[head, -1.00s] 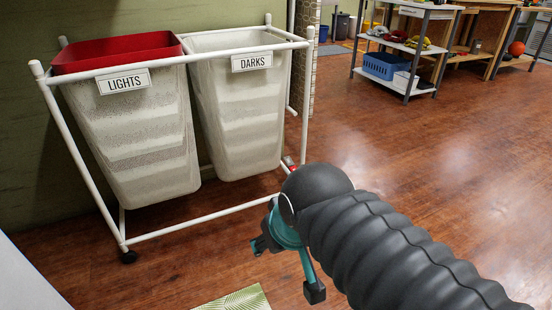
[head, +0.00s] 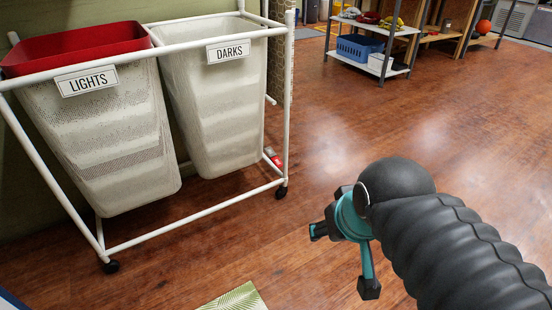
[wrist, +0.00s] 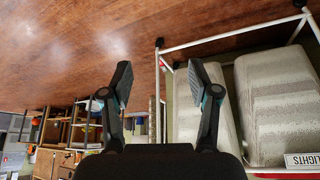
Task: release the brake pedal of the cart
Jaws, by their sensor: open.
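The cart is a white pipe frame (head: 190,216) on black casters, holding a bin labelled LIGHTS (head: 105,130) and a bin labelled DARKS (head: 215,100). A small red piece, seemingly the brake pedal (head: 276,161), sits low at the cart's right end, behind the front right caster (head: 281,192). It is small, and I cannot tell its position. My gripper (head: 342,262) is open and empty, to the right of the cart and apart from it. In the wrist view, which is upside down, the red piece (wrist: 167,65) shows between my open fingers, farther off.
Clear wooden floor (head: 330,120) lies right of the cart. A patterned mat (head: 235,298) lies at the front. A metal shelf (head: 372,45) with a blue basket (head: 358,48) stands at the back. A green wall is behind the cart.

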